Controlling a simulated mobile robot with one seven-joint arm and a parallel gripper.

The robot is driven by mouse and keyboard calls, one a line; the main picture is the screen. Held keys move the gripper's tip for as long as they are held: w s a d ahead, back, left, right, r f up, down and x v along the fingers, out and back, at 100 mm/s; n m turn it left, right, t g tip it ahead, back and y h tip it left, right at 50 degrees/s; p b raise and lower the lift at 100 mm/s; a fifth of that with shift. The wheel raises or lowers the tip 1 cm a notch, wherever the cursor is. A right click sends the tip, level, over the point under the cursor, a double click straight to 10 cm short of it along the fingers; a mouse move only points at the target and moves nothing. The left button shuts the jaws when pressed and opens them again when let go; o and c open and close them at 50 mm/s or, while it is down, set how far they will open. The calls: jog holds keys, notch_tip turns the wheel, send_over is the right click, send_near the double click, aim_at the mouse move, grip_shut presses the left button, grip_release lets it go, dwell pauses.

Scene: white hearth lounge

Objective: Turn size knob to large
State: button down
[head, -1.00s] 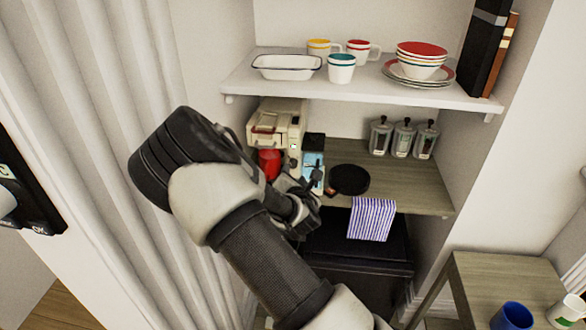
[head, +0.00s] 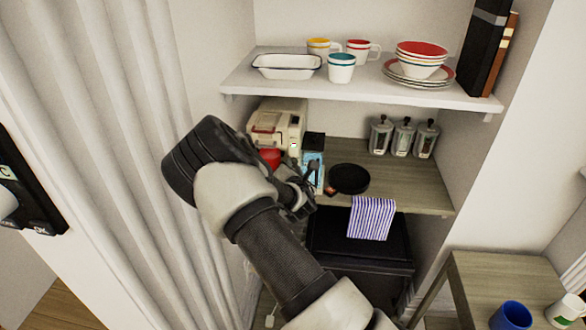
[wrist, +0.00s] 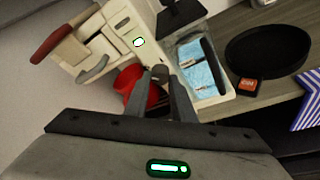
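A cream coffee machine (head: 279,122) with red trim stands at the left end of the wooden shelf. The wrist view shows its front close up (wrist: 120,30), with a small lit oval (wrist: 139,42), a red handle and a grey lever (wrist: 92,70). I cannot make out a size knob or its setting. A red mug (wrist: 138,90) sits under the machine, partly hidden by my fingers. My gripper (wrist: 168,74) is in front of the machine, its fingertips close together, between the mug and a blue-lined tray (wrist: 200,68). Nothing shows held, and whether the fingers touch is unclear.
To the right on the wooden shelf (head: 410,185) are a round black dish (head: 348,179), a small orange-and-black item (wrist: 247,87), a striped cloth (head: 371,218) and jars (head: 402,137). A white shelf (head: 360,88) with dishes is above. A curtain (head: 120,150) hangs left.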

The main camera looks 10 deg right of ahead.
jog(key=shift+f+b, duration=0.15)
jog(key=shift+b, duration=0.35)
jog(key=m+t+b, duration=0.1)
jog(key=m+b, duration=0.3)
jog(key=b, duration=0.4)
jog(key=m+t+y+b, duration=0.1)
jog(key=m+t+b, duration=0.1)
jog(key=m+b, duration=0.3)
jog(key=f+m+t+y+b, duration=0.1)
jog(key=m+b, duration=0.3)
jog(key=b, duration=0.7)
jog(key=shift+s+d+f+m+t, duration=0.1)
jog(key=shift+d+m+t, duration=0.2)
jog(key=shift+t, duration=0.2)
jog(key=shift+a+b, duration=0.1)
jog(key=shift+b, duration=0.25)
jog(key=c, duration=1.5)
grip_release()
